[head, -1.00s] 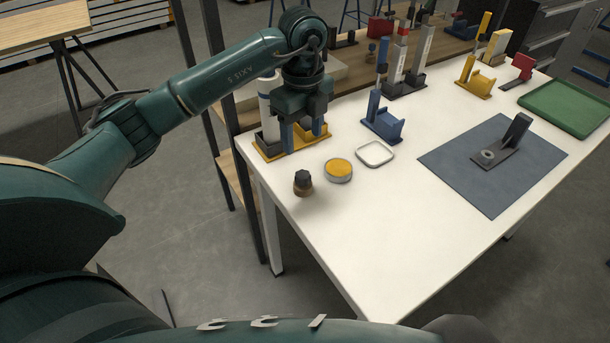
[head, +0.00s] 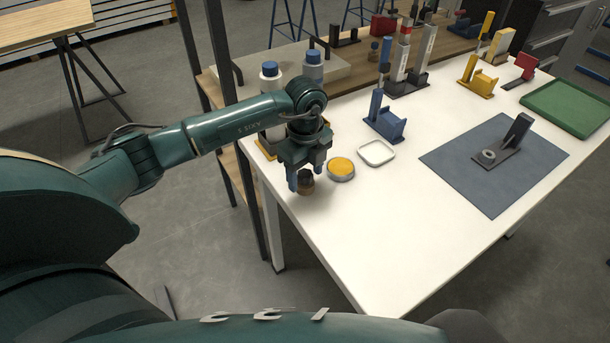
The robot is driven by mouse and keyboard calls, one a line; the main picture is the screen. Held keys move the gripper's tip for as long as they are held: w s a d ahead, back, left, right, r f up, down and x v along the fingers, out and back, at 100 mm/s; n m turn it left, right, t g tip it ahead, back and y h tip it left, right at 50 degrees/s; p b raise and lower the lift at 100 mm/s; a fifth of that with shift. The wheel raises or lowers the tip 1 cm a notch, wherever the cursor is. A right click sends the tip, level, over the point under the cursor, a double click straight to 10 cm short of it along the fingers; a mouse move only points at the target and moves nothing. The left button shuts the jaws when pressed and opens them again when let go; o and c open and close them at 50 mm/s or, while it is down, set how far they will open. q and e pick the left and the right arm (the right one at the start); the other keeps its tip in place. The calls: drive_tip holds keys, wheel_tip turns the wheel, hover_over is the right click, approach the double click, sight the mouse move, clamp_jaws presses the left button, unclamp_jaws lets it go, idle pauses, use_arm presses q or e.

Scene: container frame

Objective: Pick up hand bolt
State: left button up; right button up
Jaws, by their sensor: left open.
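A small dark knob on a brown round base, which looks like the hand bolt (head: 307,187), stands upright on the white table near its left edge. My left gripper (head: 306,178) points down right over it, with its blue fingertips apart on either side of the knob. The gripper hides part of the knob's top. I cannot tell whether the fingers touch it. My right gripper is not in view.
A round tin with yellow contents (head: 341,169) is close to the right of the knob. A white square dish (head: 377,153) and a blue holder (head: 385,124) are beyond. Two bottles (head: 270,85) stand behind my arm. The front table area is clear.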

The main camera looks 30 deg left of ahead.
sight(305, 174)
use_arm(q)
drive_tip(key=c, duration=1.1)
drive_tip(key=shift+o, duration=0.2)
drive_tip(key=shift+r, duration=0.1)
wheel_tip(305, 174, up, 10)
